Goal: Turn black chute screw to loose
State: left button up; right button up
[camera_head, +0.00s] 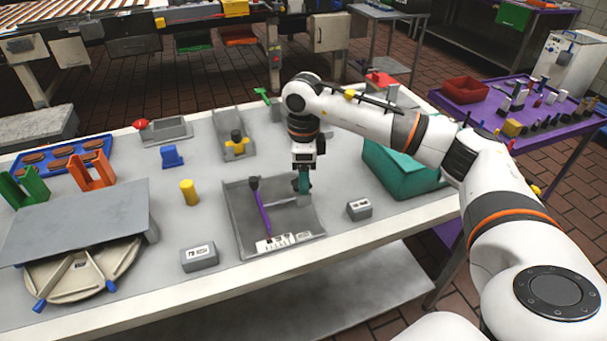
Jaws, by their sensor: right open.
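A grey chute tray (240,215) with raised walls lies on the worktable. A purple bar (263,215) with a black knob (254,183) at its far end lies inside it. A labelled white scale strip (285,242) is at its near edge. My right gripper (303,192) points straight down at the right side of the tray, to the right of the purple bar. Its jaws are open around or beside a small dark part there. I cannot tell whether they touch it, or whether that part is the black screw. My left gripper is not in view.
A small labelled grey block (359,209) stands right of the tray, another (199,257) to its left. A teal bin (395,175) is right of my gripper.

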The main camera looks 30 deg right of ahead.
notch_tip(320, 180, up, 11)
jog(key=b, duration=0.1)
jog(key=shift+r, duration=0.15)
dwell(0.6)
